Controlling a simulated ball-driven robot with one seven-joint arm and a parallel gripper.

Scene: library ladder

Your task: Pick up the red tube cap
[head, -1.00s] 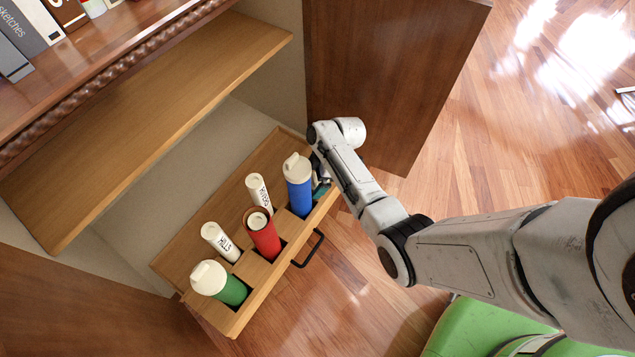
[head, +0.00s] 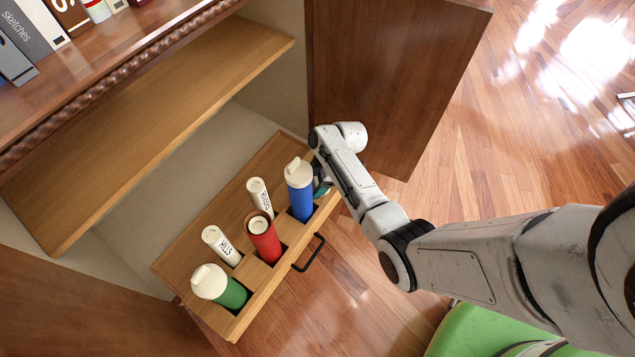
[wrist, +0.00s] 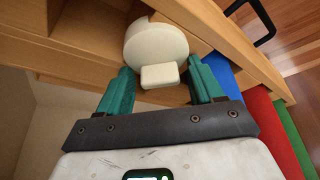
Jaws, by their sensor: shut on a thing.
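The cream cap (wrist: 156,42), a round disc with a small block-like tab, sits between the teal fingers of my gripper (wrist: 160,72) in the wrist view. My gripper is shut on it, at the right end of the open drawer (head: 250,287). In the head view a bit of teal finger shows beside the blue tube (head: 300,197), while my arm hides the cap. The red tube (head: 265,242) stands in the drawer with its top open and a pale roll inside. The blue tube and the green tube (head: 232,293) wear cream caps.
Two white labelled rolls (head: 221,245) stand behind the tubes. A black handle (head: 312,252) is on the drawer front. A wooden shelf (head: 150,130) overhangs the drawer, and an open cabinet door (head: 390,80) stands behind my arm.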

